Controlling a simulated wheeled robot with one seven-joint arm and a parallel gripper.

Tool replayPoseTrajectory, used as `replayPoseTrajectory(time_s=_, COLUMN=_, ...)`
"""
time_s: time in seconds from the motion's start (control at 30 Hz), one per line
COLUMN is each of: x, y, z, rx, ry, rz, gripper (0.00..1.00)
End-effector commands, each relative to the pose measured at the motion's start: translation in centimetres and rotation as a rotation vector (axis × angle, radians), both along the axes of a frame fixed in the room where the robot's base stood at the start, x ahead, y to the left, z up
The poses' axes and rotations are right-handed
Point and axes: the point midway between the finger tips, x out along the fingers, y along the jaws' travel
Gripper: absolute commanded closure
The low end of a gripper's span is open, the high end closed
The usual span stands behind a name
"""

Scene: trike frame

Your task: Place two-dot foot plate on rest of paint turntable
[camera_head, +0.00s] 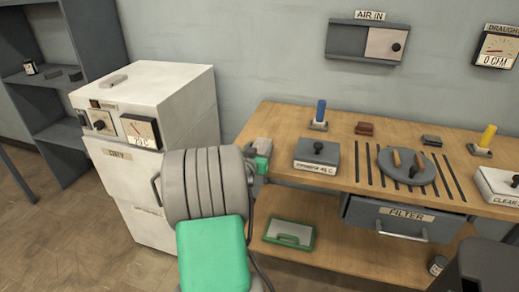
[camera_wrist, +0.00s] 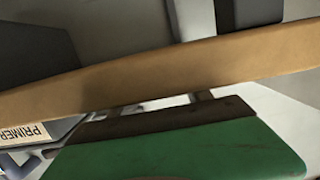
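I cannot make out dots on either, so I cannot tell which is the two-dot foot plate. My gripper (camera_head: 262,158) is at the bench's left end, left of the turntable and mostly hidden by my arm. A green and dark-brown body fills the lower wrist view. The fingertips and any held thing cannot be made out.
A labelled grey box (camera_head: 317,155) stands between my gripper and the turntable. Blue (camera_head: 320,113) and yellow (camera_head: 487,138) upright handles stand behind. A CLEAR box (camera_head: 500,187) is at right. A white DRY cabinet (camera_head: 160,120) stands left.

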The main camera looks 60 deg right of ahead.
Motion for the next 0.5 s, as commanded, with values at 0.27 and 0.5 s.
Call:
replayPoseTrajectory(time_s=0.27, x=-0.01, y=0.00, z=0.06, rx=0.000, ry=0.000, rz=0.000, gripper=0.26)
replayPoseTrajectory(time_s=0.5, x=0.01, y=0.01, z=0.35, rx=0.002, ry=0.002, rz=0.000, gripper=0.26)
